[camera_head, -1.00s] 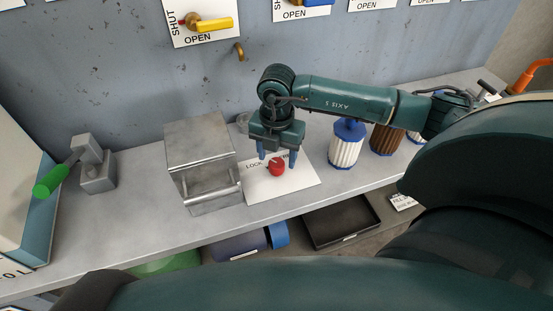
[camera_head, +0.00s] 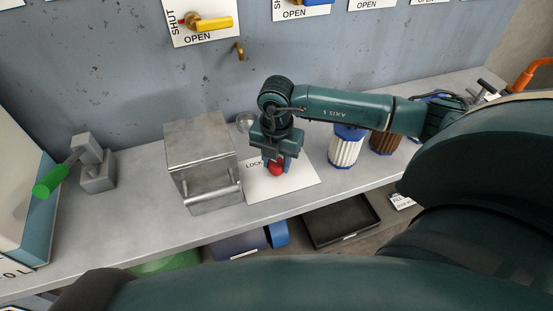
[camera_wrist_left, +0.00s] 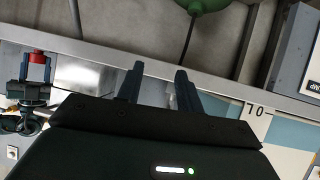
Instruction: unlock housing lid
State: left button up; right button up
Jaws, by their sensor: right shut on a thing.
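The grey metal housing (camera_head: 200,150) stands on the bench with a bar handle (camera_head: 213,196) across its front. Its lid looks closed. Right of it lies a white plate (camera_head: 296,185) marked LOCK; the rest of its lettering is hidden by my gripper. A red knob (camera_head: 276,170) sits on the plate. My right gripper (camera_head: 277,162) points down with its blue fingers shut on the knob; the knob also shows in the left wrist view (camera_wrist_left: 38,57). My left gripper (camera_wrist_left: 156,78) is open and empty in the left wrist view, away from the housing.
A green-handled lever (camera_head: 50,180) on a grey block stands at the left of the bench. White (camera_head: 346,148) and brown (camera_head: 386,139) ribbed cylinders stand to the right. A black tray (camera_head: 340,220) lies below the bench. A yellow valve handle (camera_head: 209,24) is on the wall.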

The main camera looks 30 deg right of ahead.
jog(key=shift+c, duration=0.8)
